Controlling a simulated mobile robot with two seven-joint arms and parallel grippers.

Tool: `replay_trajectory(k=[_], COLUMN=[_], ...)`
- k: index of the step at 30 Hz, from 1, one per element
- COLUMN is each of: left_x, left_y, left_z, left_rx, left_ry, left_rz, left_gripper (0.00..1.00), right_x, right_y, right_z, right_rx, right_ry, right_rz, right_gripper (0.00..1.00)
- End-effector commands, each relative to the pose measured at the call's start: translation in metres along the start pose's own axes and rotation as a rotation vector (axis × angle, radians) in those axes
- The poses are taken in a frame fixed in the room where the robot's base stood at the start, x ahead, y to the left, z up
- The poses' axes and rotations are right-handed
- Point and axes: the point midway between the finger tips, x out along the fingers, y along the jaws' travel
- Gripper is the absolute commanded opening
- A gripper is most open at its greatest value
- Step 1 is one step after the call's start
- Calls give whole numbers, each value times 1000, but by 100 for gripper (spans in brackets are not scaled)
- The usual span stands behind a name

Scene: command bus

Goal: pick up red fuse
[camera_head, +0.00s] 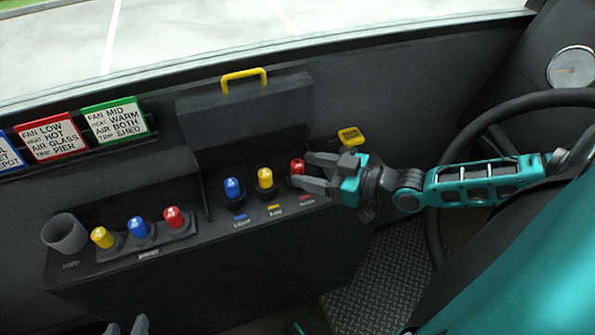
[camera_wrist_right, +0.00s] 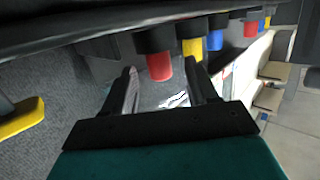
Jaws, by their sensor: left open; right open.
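A red fuse (camera_head: 297,166) stands in the right-hand row on the dark console, beside a yellow fuse (camera_head: 265,178) and a blue fuse (camera_head: 232,188). My right gripper (camera_head: 306,172) is open at this red fuse, and its fingers partly hide it. In the right wrist view the red fuse (camera_wrist_right: 158,67) shows between the two spread fingers (camera_wrist_right: 165,78); contact cannot be told. Another red fuse (camera_head: 173,217) stands in the left row with a blue and a yellow one. My left gripper (camera_head: 127,328) is open and empty at the bottom edge, mostly out of frame.
A raised dark lid (camera_head: 245,115) with a yellow handle (camera_head: 244,78) stands behind the right row. A grey cup-like holder (camera_head: 65,234) is at the console's left end. A yellow tag (camera_head: 351,137) and the steering wheel (camera_head: 480,115) are to the right. Framed cards (camera_head: 115,120) stand at upper left.

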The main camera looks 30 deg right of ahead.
Motion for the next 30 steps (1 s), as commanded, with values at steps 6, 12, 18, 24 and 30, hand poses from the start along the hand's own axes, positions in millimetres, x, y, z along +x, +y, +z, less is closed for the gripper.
replay_trajectory(k=[6,12,18,24,30], left_x=[8,8,8,8,8], left_y=[0,0,0,-1,-2], left_z=[11,12,11,12,12], left_rx=[-5,-4,-4,-1,5], left_ry=[-2,-1,-1,-1,-2], left_rz=[-1,-1,-1,-2,-2], left_gripper=[43,43,43,43,43], right_x=[28,33,33,33,33], right_y=[0,0,0,0,0], right_z=[0,0,0,0,0], right_rx=[2,1,1,1,1], right_ry=[4,0,0,0,0], right_rz=[1,0,0,0,0], right_gripper=[58,58,51,32,13])
